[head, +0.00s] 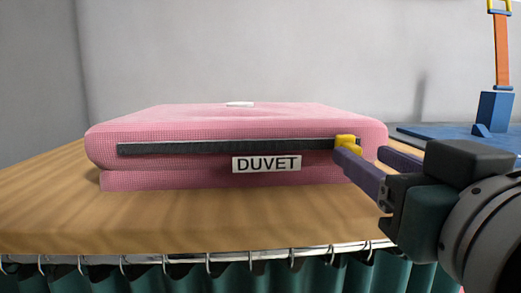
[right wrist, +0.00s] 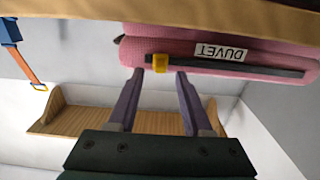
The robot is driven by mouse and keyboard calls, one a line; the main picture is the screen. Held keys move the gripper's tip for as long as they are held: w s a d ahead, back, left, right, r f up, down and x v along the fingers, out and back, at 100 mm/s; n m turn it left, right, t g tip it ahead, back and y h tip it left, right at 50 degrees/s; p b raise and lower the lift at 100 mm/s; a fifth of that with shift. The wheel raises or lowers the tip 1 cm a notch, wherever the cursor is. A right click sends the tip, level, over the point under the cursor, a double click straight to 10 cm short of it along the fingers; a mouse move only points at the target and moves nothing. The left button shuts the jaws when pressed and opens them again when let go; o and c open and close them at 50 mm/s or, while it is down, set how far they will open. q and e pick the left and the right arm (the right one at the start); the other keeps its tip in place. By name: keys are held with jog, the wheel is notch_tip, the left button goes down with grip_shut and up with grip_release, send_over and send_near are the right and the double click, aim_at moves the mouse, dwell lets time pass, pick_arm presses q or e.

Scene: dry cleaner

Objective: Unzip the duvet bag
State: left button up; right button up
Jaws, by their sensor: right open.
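The pink duvet bag (head: 230,120) lies flat on the wooden counter, its front face towards me. A black zip strip (head: 225,148) runs along the front above a white "DUVET" label (head: 266,164). The yellow zip pull (head: 346,143) is at the strip's right end. My right gripper (head: 362,153) is open, its purple fingers reaching to the pull. In the right wrist view, which is upside down, the pull (right wrist: 160,63) sits between and just beyond the fingertips (right wrist: 160,73). I cannot tell whether they touch it. My left gripper is not in view.
The wooden counter (head: 50,205) has free room left of and in front of the bag. A rail with hooks and a green curtain (head: 240,275) hangs under its front edge. A blue board (head: 425,131) with a blue and orange stand (head: 496,110) is at the right.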

aim_at(349, 148)
jog(key=shift+w, duration=1.2)
grip_shut()
dwell(0.6)
